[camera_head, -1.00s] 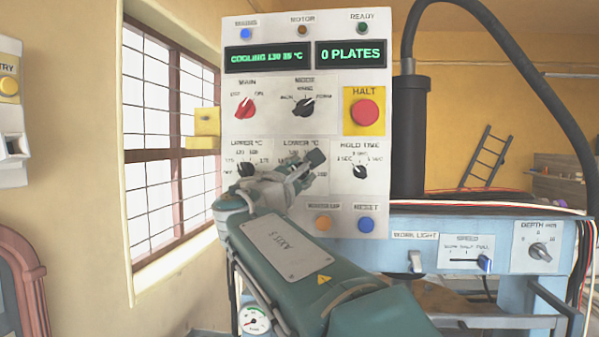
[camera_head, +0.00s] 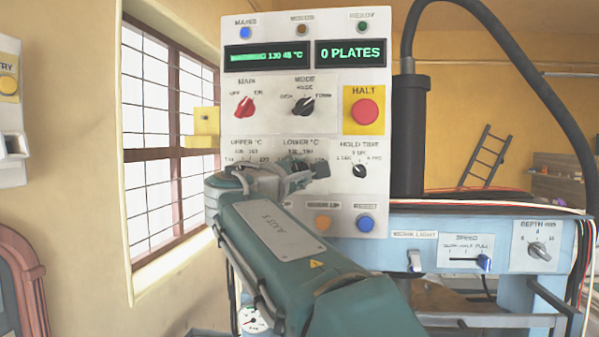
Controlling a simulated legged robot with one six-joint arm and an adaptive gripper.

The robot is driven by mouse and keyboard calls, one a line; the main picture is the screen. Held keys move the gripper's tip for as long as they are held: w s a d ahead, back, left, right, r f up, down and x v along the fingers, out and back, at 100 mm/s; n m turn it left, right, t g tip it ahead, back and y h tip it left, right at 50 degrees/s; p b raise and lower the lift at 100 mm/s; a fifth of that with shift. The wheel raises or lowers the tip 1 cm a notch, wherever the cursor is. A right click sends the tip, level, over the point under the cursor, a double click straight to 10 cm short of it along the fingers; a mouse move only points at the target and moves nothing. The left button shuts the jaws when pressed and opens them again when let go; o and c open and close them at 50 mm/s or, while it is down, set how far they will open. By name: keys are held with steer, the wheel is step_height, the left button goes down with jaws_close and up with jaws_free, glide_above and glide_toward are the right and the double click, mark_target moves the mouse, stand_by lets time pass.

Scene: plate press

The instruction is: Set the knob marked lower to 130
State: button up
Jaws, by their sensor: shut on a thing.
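The control panel (camera_head: 330,220) stands upright ahead of me. The label LOWER °C (camera_head: 300,142) and part of its number scale show at the panel's lower middle. The lower knob itself is hidden behind my gripper, so its pointer cannot be read. My gripper (camera_head: 302,172) is at that knob's place, shut on it as far as can be told. The green display (camera_head: 266,57) shows a partly unreadable word, then what looks like 130 and 45 °C.
The UPPER °C dial is mostly covered by my wrist. The HOLD TIME knob (camera_head: 359,171) is close to the right of my gripper. The red HALT button (camera_head: 365,112), mode knob (camera_head: 303,107), orange button (camera_head: 323,222) and blue RESET button (camera_head: 365,223) are nearby.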

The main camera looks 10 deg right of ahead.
steer(key=shift+w+f, duration=0.1)
steer(key=shift+f, duration=0.15)
steer(key=o, duration=1.1)
steer(key=shift+o, duration=0.2)
steer(key=shift+r, duration=0.1)
steer(key=shift+a, duration=0.1)
steer(key=v, duration=1.2)
